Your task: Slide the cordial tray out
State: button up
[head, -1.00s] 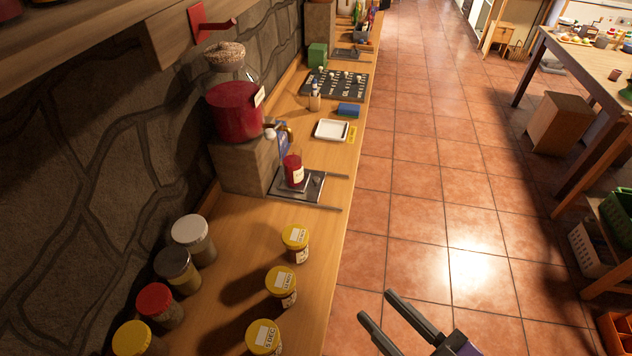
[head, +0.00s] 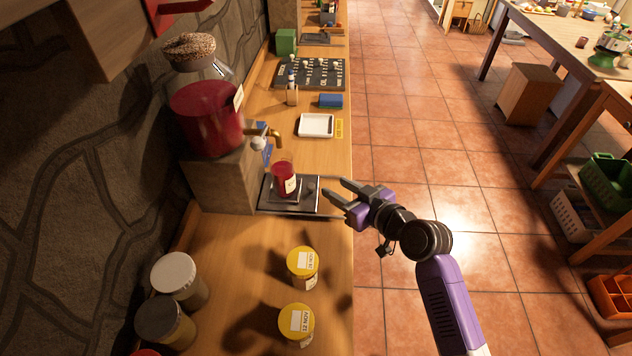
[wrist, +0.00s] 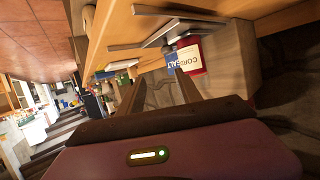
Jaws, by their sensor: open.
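The cordial tray (head: 304,203) is a flat dark metal tray on the wooden counter, below the brass tap of the red drink dispenser. Two thin rails reach from it toward the counter's right edge. A red cup (head: 283,179) with a pale label stands upright on it.
The dispenser (head: 207,117) stands on a stone block (head: 218,180) behind the tray. Yellow-lidded jars (head: 303,262) stand nearer. A white dish (head: 316,124) and blue block (head: 331,101) lie beyond. The tiled floor (head: 400,150) to the right is clear.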

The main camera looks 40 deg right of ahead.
aim_at(314, 187)
jog(key=shift+s+a+f+n+g+y, duration=0.15)
jog(key=shift+a+f+n+y, duration=0.15)
jog(key=shift+a+f, duration=0.1)
jog(key=shift+s+a+f+n+g+y, duration=0.1)
jog(key=shift+a+f+n+g+y, duration=0.1)
jog(key=shift+a+f+n, duration=0.15)
jog(key=shift+p+x, duration=0.4)
jog(key=shift+x, duration=3.5)
jog(key=shift+c, duration=0.2)
grip_shut()
jog(key=shift+s+d, duration=0.1)
